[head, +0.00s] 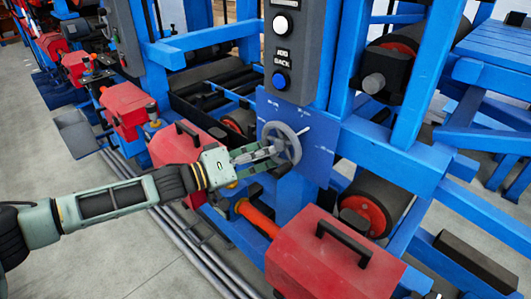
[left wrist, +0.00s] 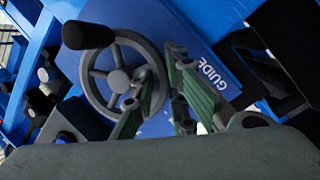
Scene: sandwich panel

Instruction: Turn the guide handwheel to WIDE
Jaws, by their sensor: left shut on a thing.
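The grey guide handwheel (head: 294,148) stands out from a blue panel (head: 318,160) on the machine. My left gripper (head: 270,153) reaches it from the left and is shut on the wheel's rim. In the left wrist view, the handwheel (left wrist: 98,65) shows its hub, its spokes and a dark handle knob (left wrist: 88,36) at the upper left. My left gripper's green fingers (left wrist: 162,85) are at the rim's right side. The word GUIDE (left wrist: 212,75) is on the panel beside them. Small white marks on the panel in the head view are too small to read. My right gripper is not in view.
Above the wheel is a grey control box (head: 291,45) with a white and a blue button (head: 281,80). Red housings with black handles stand at lower right (head: 330,265) and at left (head: 180,150). Blue frame beams and rollers surround the panel. Grey floor lies open at lower left.

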